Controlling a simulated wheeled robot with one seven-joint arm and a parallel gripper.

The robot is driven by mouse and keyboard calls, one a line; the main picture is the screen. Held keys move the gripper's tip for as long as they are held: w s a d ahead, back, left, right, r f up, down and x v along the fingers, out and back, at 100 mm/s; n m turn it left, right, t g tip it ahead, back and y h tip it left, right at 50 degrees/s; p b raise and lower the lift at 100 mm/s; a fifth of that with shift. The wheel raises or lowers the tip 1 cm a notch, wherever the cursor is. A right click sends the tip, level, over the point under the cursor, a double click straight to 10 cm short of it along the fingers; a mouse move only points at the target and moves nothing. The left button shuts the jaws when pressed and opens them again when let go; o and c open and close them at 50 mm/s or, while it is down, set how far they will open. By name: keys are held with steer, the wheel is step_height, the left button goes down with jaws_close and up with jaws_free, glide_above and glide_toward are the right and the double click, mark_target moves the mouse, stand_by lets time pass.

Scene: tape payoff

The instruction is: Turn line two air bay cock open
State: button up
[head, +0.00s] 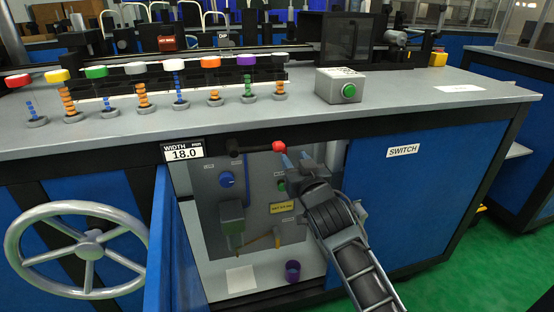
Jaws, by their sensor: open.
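The open bay below the worktop holds a grey panel (208,205). A dark horizontal bar with a red knob (279,146) sits at its top, just under the worktop edge. A blue round knob (227,180) is on the left of the panel. The small labels are unreadable, so I cannot tell which part is the air bay cock. My gripper (295,160) is open, with its fingertips close to the red knob; contact is unclear. My arm hides the panel's right side.
The blue bay door (159,255) stands open at the left, beside a large grey handwheel (88,245). A purple cup (292,271) and a pale sheet (240,279) are on the bay floor. A green-button box (341,86) and several coloured-cap posts stand on the worktop.

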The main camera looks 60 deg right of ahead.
steer(key=x, duration=0.7)
steer(key=shift+c, duration=0.3)
jaws_close()
steer(key=shift+w, duration=0.1)
